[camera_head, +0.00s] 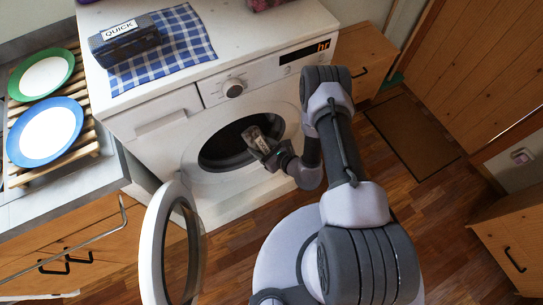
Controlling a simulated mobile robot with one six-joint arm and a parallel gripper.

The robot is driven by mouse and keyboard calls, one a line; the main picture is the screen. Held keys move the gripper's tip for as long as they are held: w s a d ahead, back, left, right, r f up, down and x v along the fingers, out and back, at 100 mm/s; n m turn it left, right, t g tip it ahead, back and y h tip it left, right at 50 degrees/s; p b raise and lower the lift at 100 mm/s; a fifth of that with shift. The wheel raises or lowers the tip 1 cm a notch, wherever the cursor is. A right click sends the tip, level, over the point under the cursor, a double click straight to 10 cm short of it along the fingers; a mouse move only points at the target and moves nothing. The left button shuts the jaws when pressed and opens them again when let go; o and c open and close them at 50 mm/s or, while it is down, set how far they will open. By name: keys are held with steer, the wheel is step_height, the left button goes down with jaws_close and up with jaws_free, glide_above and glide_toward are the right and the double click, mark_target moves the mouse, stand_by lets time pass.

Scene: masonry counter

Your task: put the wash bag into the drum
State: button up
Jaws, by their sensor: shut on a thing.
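The drum (218,150) is the dark round opening in the front of the white washing machine. Its round door (152,245) stands swung open to the left. My gripper (271,154) is at the right side of the opening, shut on a small greyish-brown bag (258,139), which I take to be the wash bag. The bag is tilted and shows against the dark opening. I cannot tell whether it is inside the drum or just in front of it. My gripper hides the bag's lower end.
On the machine top lie a blue checked cloth (193,38) and a dark box labelled QUICK (124,42). A green-rimmed plate (41,74) and a blue-rimmed plate (45,132) sit on a wooden rack at left. The floor at right, with a brown mat (412,135), is clear.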

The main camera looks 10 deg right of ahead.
steer(key=w+a+f+b, duration=0.1)
steer(key=w+a+b, duration=0.2)
steer(key=w+a, duration=0.2)
steer(key=w+a+f+b, duration=0.1)
steer(key=w+a+b, duration=0.2)
steer(key=w, duration=0.8)
steer(key=shift+a+f, duration=0.35)
steer(key=shift+a, duration=0.9)
steer(key=o, duration=1.5)
steer(key=shift+o, duration=0.2)
steer(key=p+v, duration=0.3)
steer(key=v, duration=0.4)
steer(key=shift+s+p, duration=0.25)
steer(key=shift+p, duration=0.1)
steer(key=shift+d+r, duration=0.15)
